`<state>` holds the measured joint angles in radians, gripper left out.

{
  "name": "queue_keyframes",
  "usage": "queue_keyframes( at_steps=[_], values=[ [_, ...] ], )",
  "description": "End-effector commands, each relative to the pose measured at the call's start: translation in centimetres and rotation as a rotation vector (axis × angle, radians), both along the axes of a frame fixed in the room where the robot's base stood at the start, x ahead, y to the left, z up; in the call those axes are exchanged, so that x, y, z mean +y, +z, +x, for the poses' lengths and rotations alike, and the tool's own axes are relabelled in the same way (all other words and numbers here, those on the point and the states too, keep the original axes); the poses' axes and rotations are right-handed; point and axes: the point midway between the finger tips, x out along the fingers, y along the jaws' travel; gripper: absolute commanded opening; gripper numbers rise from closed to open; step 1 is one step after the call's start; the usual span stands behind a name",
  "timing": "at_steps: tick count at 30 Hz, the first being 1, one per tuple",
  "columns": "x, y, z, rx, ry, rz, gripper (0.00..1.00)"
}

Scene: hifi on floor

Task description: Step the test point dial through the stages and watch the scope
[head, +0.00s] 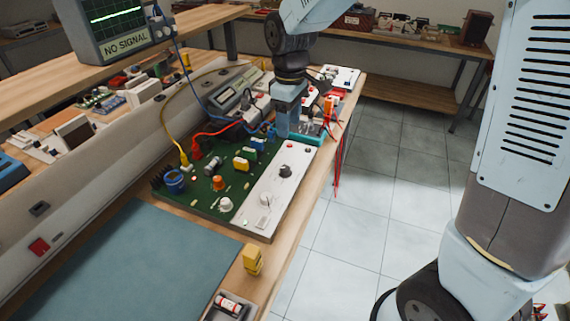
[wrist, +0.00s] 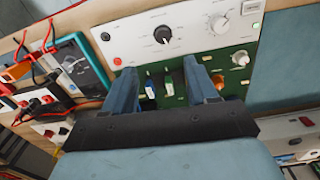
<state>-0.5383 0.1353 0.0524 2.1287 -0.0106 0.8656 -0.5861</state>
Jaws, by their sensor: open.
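The scope (head: 112,30) stands at the upper left in the head view. Its screen has a green trace and a "NO SIGNAL" label. A white panel (head: 253,218) borders a green circuit board (head: 203,196) and carries a black pointer dial (head: 285,171) and a pale knob (head: 265,200). In the wrist view the black dial (wrist: 162,35) is beyond the fingertips, and the pale knob (wrist: 219,24) is right of it. My gripper (head: 286,132) is over the board's far end; in the wrist view its fingers (wrist: 163,78) are apart and empty. Which dial selects the test point is unclear.
Red, yellow and blue leads run across the bench near the board. A teal meter (wrist: 82,65) lies left of the panel in the wrist view. A blue-grey mat (head: 130,260) and a yellow block (head: 252,260) are at the near end. Tiled floor is clear at right.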

Motion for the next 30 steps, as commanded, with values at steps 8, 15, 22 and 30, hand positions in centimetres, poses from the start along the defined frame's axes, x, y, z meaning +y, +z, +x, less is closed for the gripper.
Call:
queue_keyframes(
  at_steps=[8,15,22,30],
  values=[
    [1.0,-2.0,0.0,0.012,0.035,-0.007,0.58],
    [1.0,-5.9,0.0,0.015,0.034,-0.009,0.58],
    [0.9,-9.9,0.0,0.014,0.033,-0.009,0.58],
    [0.9,-13.5,0.0,0.014,0.032,-0.008,0.58]
  ],
)
